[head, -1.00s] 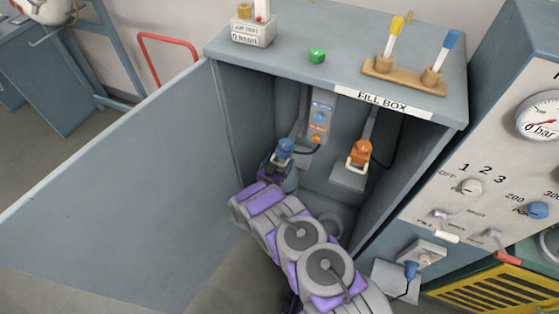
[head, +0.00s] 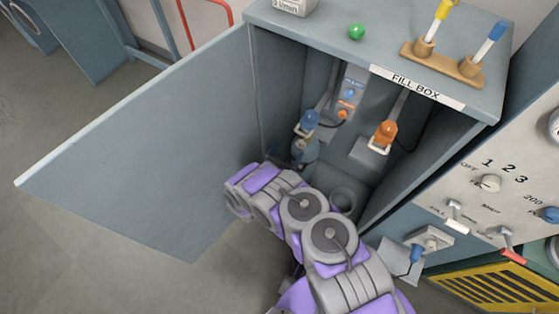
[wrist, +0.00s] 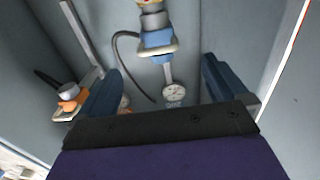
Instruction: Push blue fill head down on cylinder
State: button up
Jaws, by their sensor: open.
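The blue fill head (head: 309,121) with a pale handle is on the left inside the fill box. In the wrist view the blue fill head (wrist: 157,40) is at top centre, beyond my gripper. My gripper (wrist: 162,68) is open and empty, its two dark blue fingers spread on either side of the picture, apart from the fill head.
The open door (head: 150,140) stands left of my arm. A small gauge (wrist: 173,92) is inside the box. The control panel (head: 485,205) is at right.

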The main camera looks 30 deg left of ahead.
jog(key=s, duration=0.2)
jog(key=s+p, duration=0.1)
jog(key=s, duration=0.2)
jog(key=shift+s+a, duration=0.2)
jog(key=shift+s, duration=0.15)
